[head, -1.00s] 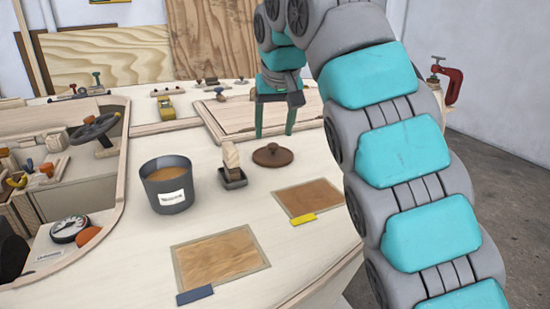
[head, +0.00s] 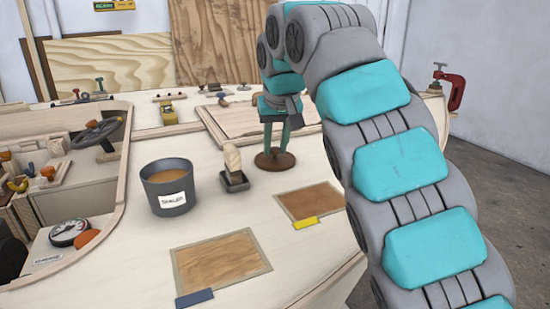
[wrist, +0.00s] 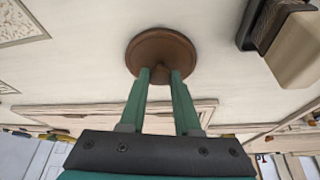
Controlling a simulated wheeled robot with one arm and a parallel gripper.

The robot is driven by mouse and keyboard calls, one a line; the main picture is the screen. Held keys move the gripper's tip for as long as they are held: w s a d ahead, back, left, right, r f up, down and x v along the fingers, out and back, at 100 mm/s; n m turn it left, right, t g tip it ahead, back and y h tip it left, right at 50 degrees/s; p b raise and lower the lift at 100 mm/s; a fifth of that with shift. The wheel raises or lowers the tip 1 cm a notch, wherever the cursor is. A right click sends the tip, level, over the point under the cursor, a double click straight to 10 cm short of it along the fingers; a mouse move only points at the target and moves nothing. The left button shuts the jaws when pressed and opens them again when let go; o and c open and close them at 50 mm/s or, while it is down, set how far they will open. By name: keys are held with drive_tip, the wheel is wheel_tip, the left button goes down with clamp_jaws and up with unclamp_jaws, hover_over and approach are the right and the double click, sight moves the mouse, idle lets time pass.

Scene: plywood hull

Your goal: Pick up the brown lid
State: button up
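The brown lid (head: 274,163) is a round disc with a small knob on top. It sits on the pale plywood deck, right of the small block in a dark holder. My gripper (head: 277,152) is above it, pointing down, with its two green fingers drawn in around the knob. In the wrist view the lid (wrist: 160,48) lies at the fingertips, and the gripper (wrist: 161,76) has the knob between its fingers, with no clear gap. The fingers hide part of the knob. I see no clear gap under the lid.
A dark grey pot (head: 168,190) with brown contents stands to the left. A wooden block in a dark holder (head: 235,182) is close to the lid's left. Two brown panels (head: 222,257) (head: 310,202) lie in front. A raised hatch (head: 242,120) is behind.

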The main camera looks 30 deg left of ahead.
sight(274, 149)
clamp_jaws()
drive_tip(key=shift+r, duration=0.1)
drive_tip(key=shift+r+p, duration=1.2)
drive_tip(key=shift+r, duration=0.65)
drive_tip(key=shift+s+d+f+b, duration=0.2)
drive_tip(key=shift+s+d+b, duration=0.2)
drive_tip(key=shift+s+b, duration=0.25)
drive_tip(key=s+d+b, duration=0.1)
drive_tip(key=s+d, duration=0.1)
drive_tip(key=s, duration=0.2)
drive_tip(key=s+d+r, duration=0.1)
drive_tip(key=s+d, duration=0.1)
drive_tip(key=s, duration=0.2)
drive_tip(key=s+d+b, duration=0.1)
drive_tip(key=s+d, duration=0.1)
drive_tip(key=s, duration=0.3)
drive_tip(key=shift+r+b, duration=0.3)
drive_tip(key=shift+b, duration=0.05)
drive_tip(key=shift+s+d, duration=0.1)
drive_tip(key=shift+d, duration=0.05)
